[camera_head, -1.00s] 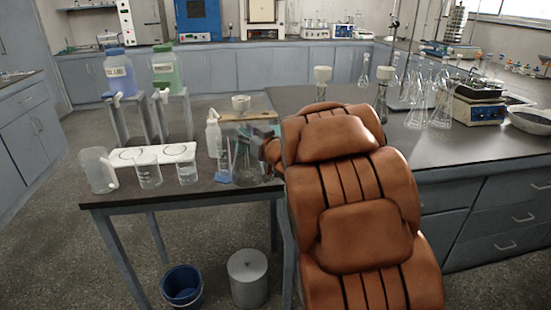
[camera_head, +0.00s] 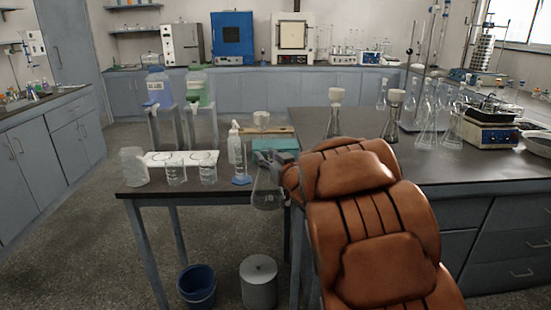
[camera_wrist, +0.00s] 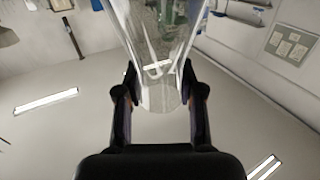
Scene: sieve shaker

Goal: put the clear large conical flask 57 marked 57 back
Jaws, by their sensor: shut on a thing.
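A clear conical flask (camera_head: 267,192) is in my gripper (camera_head: 274,158), which is shut around its upper part. In the head view the flask hangs roughly upright, its base overlapping the front right corner of the small table. A small pale mark shows on its body, too small to read. In the wrist view the flask (camera_wrist: 160,45) stands between the two fingers of my gripper (camera_wrist: 160,90), with a pale mark on the glass. Other clear conical flasks (camera_head: 428,125) stand on the right bench.
A blue bucket (camera_head: 197,287) and a grey bin (camera_head: 258,283) stand on the floor below. The right bench (camera_head: 440,163) has bare room along its front.

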